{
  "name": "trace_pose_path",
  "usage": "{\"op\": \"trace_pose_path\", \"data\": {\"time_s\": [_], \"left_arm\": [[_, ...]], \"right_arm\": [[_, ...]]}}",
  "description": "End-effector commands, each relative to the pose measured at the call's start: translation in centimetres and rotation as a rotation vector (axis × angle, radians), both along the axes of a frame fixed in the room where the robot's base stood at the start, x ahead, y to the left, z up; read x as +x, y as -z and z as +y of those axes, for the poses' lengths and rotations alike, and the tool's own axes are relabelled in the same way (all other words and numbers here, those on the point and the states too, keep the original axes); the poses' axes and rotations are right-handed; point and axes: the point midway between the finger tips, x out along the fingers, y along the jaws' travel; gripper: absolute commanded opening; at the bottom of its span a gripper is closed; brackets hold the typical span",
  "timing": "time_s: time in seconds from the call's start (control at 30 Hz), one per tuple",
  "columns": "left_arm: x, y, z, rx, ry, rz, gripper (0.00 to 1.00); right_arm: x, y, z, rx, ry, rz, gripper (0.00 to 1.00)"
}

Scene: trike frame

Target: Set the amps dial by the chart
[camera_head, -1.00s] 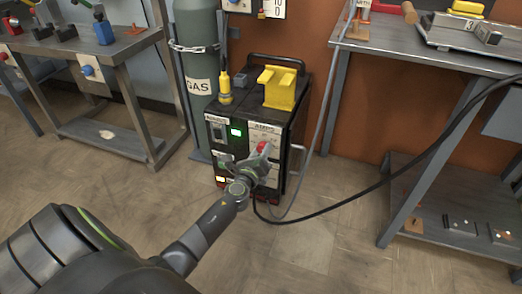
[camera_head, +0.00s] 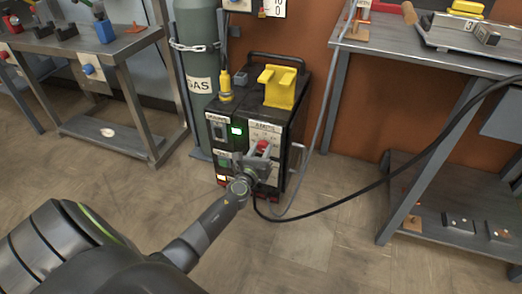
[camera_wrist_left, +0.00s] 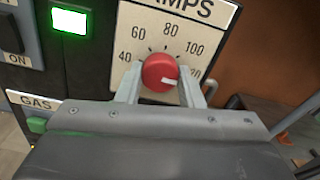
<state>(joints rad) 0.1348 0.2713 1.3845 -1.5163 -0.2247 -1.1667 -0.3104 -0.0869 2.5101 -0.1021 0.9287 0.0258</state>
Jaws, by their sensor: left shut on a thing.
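The red amps dial (camera_wrist_left: 160,71) sits on a white AMPS plate (camera_wrist_left: 205,25) marked 40, 60, 80, 100 and a partly hidden number at right. Its white pointer line points right and slightly down, past 100 and close to that number. My left gripper (camera_wrist_left: 160,84) is shut on the dial, one finger on each side. In the head view, the dial (camera_head: 262,146) shows at my left gripper (camera_head: 260,155), on the front of the black welding machine (camera_head: 298,125). I see no chart that I can read. My right gripper is not in view.
Left of the dial are a lit green display (camera_wrist_left: 70,21) and a GAS label (camera_wrist_left: 32,102) with a green button. A grey gas cylinder (camera_head: 196,50) stands behind the machine. A black cable (camera_head: 345,200) runs to the right.

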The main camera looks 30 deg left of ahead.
Motion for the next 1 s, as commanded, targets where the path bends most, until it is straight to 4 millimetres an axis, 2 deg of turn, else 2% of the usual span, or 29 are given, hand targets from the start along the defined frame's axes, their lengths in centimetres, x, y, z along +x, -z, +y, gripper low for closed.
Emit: {"op": "trace_pose_path", "data": {"time_s": [0.23, 0.27, 0.4, 0.77, 0.87, 1.0], "left_arm": [[-0.1, 0.3, -0.1, 0.0, 0.001, 0.005, 0.11], [-0.1, 0.3, -0.1, 0.0, 0.001, 0.005, 0.38], [-0.1, 0.2, 0.0, 0.0, 0.001, 0.003, 0.56], [-0.5, 0.1, -0.1, 0.0, 0.0, 0.002, 0.56], [-1.5, 0.0, -0.3, -0.001, 0.001, 0.003, 0.56], [-4.1, 0.0, -1.0, -0.001, 0.0, 0.004, 0.56]], "right_arm": [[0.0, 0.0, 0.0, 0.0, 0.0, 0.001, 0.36], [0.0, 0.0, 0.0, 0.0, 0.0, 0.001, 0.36], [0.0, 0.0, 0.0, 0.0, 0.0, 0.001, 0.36], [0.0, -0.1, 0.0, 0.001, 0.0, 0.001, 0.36], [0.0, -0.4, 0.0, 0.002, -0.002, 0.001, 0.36], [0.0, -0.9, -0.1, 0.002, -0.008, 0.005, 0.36]]}}
